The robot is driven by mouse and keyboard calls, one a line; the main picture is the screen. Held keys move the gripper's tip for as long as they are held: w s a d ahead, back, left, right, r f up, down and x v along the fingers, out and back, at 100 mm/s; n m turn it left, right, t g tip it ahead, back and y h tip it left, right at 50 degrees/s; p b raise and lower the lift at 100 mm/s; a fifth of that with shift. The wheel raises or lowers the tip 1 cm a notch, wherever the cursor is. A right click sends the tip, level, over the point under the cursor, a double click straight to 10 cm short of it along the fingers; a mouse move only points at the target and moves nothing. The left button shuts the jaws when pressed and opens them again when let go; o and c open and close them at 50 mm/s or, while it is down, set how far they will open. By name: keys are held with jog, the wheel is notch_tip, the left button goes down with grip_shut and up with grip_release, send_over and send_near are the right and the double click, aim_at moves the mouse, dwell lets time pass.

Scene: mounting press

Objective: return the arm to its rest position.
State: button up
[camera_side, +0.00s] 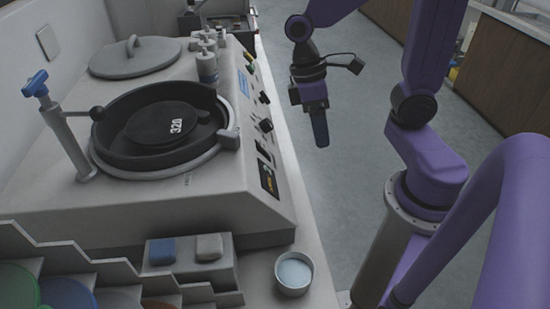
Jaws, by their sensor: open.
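My gripper (318,128) hangs from my purple arm in the upper middle of the side view, pointing down. It is over the open floor, to the right of the grey machine (225,190), and apart from it. Its fingers overlap in this view, so the gap between them is hard to see. Nothing shows held in it.
The machine has a round black bowl with a disc marked 320 (176,126), a blue-handled tap (36,84) and a grey lid (135,57). A white cup (293,273) stands near the bench edge. Blue and grey blocks (161,250) sit in front. Wooden cabinets (510,75) stand at right.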

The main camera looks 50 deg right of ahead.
jog(key=s+a+n+t, duration=0.1)
jog(key=s+n+t, duration=0.2)
jog(key=s+n, duration=0.2)
jog(key=s, duration=0.2)
jog(key=shift+s+a+n+t, duration=0.3)
jog(key=shift+a+t, duration=0.05)
jog(key=shift+t, duration=0.05)
